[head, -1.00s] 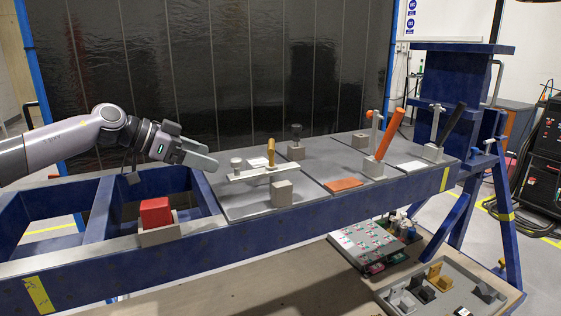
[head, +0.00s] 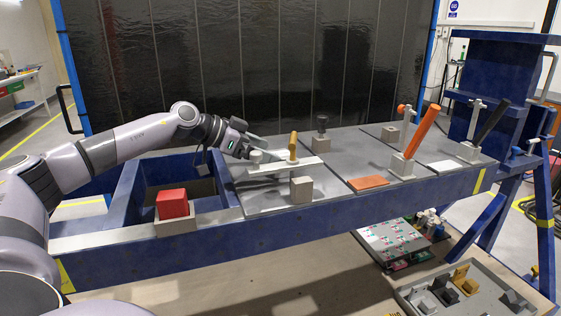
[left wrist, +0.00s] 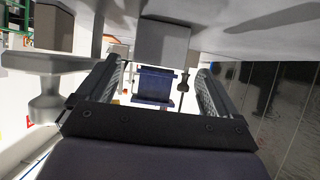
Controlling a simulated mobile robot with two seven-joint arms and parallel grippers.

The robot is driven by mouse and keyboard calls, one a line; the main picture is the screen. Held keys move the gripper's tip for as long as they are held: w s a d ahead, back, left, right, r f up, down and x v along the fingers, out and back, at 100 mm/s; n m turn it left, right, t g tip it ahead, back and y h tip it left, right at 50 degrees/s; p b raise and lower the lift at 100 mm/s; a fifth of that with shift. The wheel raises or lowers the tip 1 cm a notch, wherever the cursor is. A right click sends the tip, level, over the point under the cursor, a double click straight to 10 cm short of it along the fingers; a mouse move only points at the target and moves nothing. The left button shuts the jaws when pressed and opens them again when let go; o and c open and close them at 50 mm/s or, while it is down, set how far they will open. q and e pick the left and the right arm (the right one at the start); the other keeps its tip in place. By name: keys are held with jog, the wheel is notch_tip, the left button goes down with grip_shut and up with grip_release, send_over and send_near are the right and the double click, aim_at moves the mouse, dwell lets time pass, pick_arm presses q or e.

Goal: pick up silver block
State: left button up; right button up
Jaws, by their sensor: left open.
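My left gripper (head: 264,148) is open. It is low over the left grey plate, behind the clamp bar, with its fingers pointing right. In the left wrist view, a pale silver-grey block (left wrist: 162,42) shows ahead between the two fingers (left wrist: 160,85), apart from them. That picture appears upside down, with the table surface at the top. In the head view this block is largely hidden by the gripper and clamp, so I cannot place it exactly. My right gripper is not in view.
A toggle clamp with a tan handle (head: 293,148) and a pale bar (head: 284,167) stands close to my left gripper. A grey block (head: 301,190) is in front of it. A red block (head: 173,203) sits left. An orange-handled clamp (head: 422,132) stands further right.

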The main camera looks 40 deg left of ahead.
aim_at(280, 153)
pick_arm(q)
jog(key=shift+p+x, duration=0.3)
jog(key=shift+x, duration=2.35)
jog(key=shift+s, duration=0.1)
jog(key=c, duration=1.4)
jog(key=shift+o, duration=0.2)
